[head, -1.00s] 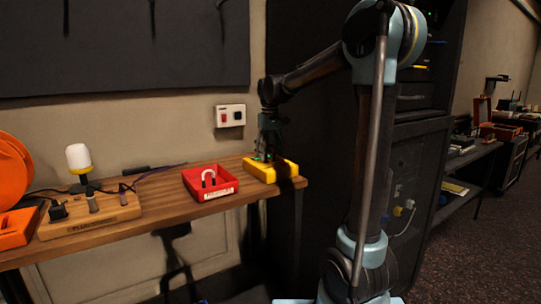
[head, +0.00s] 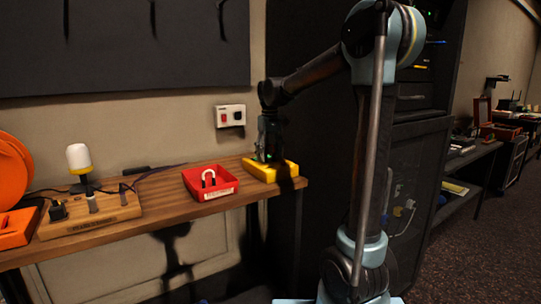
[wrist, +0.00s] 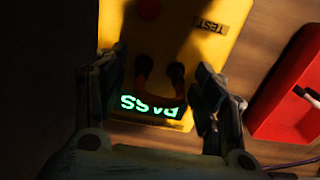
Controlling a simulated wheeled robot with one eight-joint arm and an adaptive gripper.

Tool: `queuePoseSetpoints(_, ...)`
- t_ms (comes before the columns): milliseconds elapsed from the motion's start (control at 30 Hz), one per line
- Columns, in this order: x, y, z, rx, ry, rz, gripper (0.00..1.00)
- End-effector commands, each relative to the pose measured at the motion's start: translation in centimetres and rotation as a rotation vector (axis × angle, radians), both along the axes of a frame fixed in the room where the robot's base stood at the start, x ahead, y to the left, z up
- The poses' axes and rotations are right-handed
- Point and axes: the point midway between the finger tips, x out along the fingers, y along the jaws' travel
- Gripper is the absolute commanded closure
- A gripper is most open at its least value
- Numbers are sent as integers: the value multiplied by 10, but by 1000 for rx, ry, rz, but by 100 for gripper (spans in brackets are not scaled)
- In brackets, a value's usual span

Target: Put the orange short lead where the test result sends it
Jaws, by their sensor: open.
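The yellow tester (head: 285,174) sits at the right end of the wooden bench. In the wrist view the tester (wrist: 175,35) carries a "TEST" label and a lit green display (wrist: 150,107) that reads "PASS", upside down in the picture. A short dark-orange curved lead (wrist: 163,98) with two black ends lies at the tester, its loop by the display. My gripper (wrist: 157,78) is open, with one finger on each side of the lead and gaps between. In the head view my gripper (head: 266,148) hangs low over the tester and hides the lead.
A red tray (head: 222,187) holding a pale U-shaped item stands left of the tester. Farther left are a wooden block (head: 90,218) with plugs, a white-topped lamp (head: 78,158) and an orange reel (head: 12,170). A wall switch box (head: 230,116) is behind.

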Motion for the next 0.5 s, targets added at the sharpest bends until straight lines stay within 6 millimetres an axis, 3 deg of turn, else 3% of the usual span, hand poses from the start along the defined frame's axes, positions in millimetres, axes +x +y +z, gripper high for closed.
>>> queuePoseSetpoints(300,0,0,0,0,0,0,39)
queuePoseSetpoints(500,0,0,0,0,0,0,84)
